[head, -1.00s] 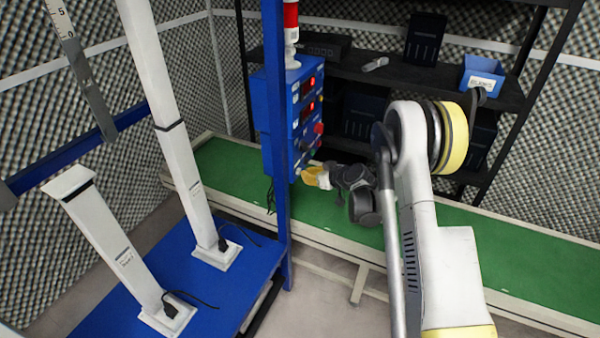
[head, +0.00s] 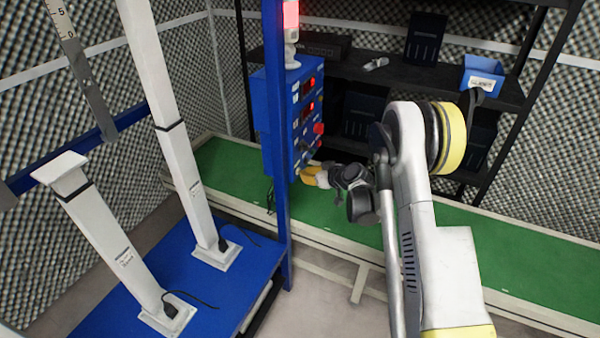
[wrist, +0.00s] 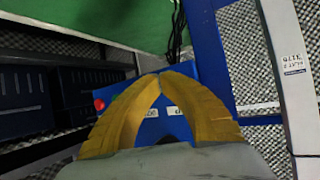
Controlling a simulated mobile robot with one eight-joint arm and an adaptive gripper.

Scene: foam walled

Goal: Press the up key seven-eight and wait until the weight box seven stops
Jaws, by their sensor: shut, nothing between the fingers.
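The blue control box (head: 275,120) is on a blue post in the head view, with red lit displays, a red button and small keys on its side face. My gripper (head: 305,172) is shut and empty, its yellow fingertips at the lower part of that face. In the wrist view the closed fingertips (wrist: 163,77) cover part of the blue panel (wrist: 150,130); the key under them is hidden, and I cannot tell whether they touch it. A short white column (head: 110,235) and a taller one (head: 180,150) stand on a blue base. I cannot identify weight box seven.
A signal lamp (head: 291,14) above the box glows red. A green conveyor (head: 480,235) runs behind my arm. A dark shelf (head: 440,85) holds a blue bin (head: 482,75). A blue post (head: 278,220) stands left of my gripper.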

